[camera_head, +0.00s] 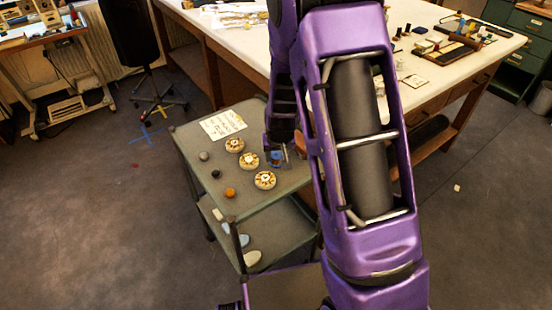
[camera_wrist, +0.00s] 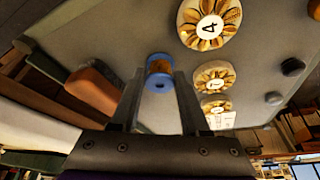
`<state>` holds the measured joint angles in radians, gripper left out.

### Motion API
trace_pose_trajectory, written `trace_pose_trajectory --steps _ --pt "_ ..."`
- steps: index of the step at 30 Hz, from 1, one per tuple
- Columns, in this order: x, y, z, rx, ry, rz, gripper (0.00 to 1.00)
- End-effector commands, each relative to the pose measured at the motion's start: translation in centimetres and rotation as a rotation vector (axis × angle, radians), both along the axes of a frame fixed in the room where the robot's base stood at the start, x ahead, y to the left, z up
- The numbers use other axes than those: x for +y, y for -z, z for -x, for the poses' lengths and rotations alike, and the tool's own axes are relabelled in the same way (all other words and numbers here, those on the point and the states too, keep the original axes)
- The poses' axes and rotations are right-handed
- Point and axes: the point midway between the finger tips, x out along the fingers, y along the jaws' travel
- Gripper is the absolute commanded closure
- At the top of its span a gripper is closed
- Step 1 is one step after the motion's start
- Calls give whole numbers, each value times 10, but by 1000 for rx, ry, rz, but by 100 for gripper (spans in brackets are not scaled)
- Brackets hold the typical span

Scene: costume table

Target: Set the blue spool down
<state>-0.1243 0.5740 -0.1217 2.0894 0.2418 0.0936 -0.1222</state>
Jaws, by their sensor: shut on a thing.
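The blue spool (camera_wrist: 159,73) has blue flanges and a brown-orange wound middle. In the wrist view it sits between the tips of my gripper (camera_wrist: 158,88), which is shut on it. In the head view my gripper (camera_head: 278,158) is low over the right part of the cart's top shelf (camera_head: 205,135), and a bit of the blue spool (camera_head: 275,155) shows there. I cannot tell whether the spool touches the shelf. My arm hides part of the shelf's right side.
Three round numbered pieces, one of them the nearest disc (camera_head: 265,180), stand in a row left of my gripper. A small orange ball (camera_head: 230,192) and dark and grey knobs lie further left. A white printed card (camera_head: 222,125) lies at the back. A large worktable (camera_head: 235,45) stands behind.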

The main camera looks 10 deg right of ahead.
Motion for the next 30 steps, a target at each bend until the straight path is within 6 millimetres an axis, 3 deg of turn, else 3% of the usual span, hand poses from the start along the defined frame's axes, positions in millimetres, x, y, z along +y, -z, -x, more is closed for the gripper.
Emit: trace_pose_trajectory --steps 5,19,24,30 --pt "0 -6 0 -1 -1 0 100" --pt "0 -89 1 -3 -2 -1 100" --pt "-2 -100 35 1 -31 -5 100" --pt "-2 -98 72 0 -74 -1 100"
